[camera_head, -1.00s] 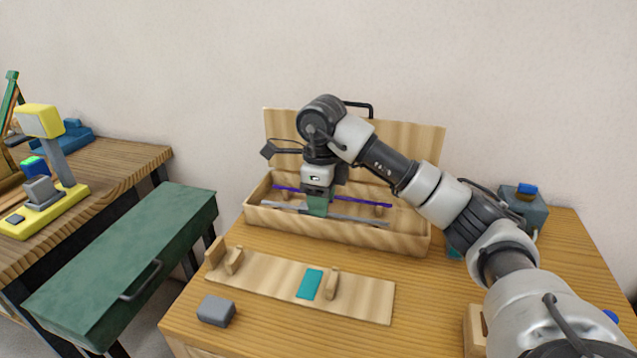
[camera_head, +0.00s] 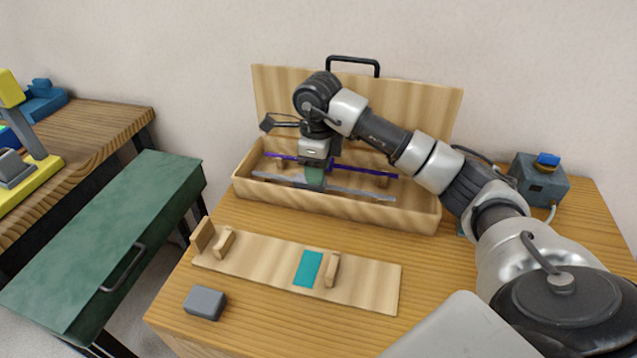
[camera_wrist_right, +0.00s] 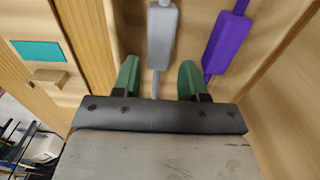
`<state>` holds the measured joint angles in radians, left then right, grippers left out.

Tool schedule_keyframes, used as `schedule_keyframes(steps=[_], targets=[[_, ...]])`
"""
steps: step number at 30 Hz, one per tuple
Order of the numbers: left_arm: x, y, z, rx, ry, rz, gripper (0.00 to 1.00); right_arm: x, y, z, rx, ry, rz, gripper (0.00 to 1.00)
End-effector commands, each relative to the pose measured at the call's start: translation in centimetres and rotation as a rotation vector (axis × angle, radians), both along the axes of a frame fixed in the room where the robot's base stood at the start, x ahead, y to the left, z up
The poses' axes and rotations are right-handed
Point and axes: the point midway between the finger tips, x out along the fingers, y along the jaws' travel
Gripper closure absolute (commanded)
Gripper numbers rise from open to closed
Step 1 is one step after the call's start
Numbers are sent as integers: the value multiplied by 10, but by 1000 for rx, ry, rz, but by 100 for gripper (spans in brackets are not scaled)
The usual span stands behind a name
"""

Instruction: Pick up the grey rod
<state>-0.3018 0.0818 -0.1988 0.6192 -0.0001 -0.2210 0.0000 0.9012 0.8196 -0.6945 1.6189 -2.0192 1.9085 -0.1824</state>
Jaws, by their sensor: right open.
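The grey rod (camera_head: 362,193) lies lengthwise in the open wooden case (camera_head: 410,215), in front of the purple rod (camera_head: 345,169). My right gripper (camera_head: 315,181) points down over the grey rod, near its middle. In the right wrist view the green fingers of the right gripper (camera_wrist_right: 159,78) are apart, one on each side of the line of the grey rod (camera_wrist_right: 162,35). The thick grey part lies just beyond the fingertips, and a thinner part runs between them. The purple rod (camera_wrist_right: 226,42) is outside the right-hand finger. My left gripper is not in view.
A wooden board (camera_head: 370,288) with upright supports and a teal patch (camera_head: 308,268) lies before the case. A grey block (camera_head: 205,302) is at the front left. A grey box with a blue top (camera_head: 540,180) stands right. A green case (camera_head: 110,240) is left.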

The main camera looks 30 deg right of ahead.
Motion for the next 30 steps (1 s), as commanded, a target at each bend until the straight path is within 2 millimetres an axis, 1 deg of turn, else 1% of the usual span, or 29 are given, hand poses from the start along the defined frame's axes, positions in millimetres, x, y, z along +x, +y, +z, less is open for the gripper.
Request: schedule_keyframes(steps=[1, 3, 6, 9, 15, 17, 21, 23, 30], targets=[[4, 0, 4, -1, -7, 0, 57, -2, 0, -9, 1, 6, 1, 57], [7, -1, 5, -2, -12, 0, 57, -3, 0, -20, 1, 5, 2, 57], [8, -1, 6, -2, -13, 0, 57, -2, 0, -31, 1, 3, 1, 57], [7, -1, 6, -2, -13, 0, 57, -2, 0, -37, 1, 2, 1, 57], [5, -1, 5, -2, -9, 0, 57, -2, 0, -37, 0, 1, 1, 57], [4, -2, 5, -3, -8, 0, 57, -2, 0, -37, 0, 1, 2, 65], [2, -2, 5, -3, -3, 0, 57, -2, 0, -37, 0, 1, 1, 87], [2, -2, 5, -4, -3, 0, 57, -2, 0, -37, 0, 1, 1, 95], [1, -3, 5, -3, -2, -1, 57, -2, 0, -36, 0, 0, 1, 95]])
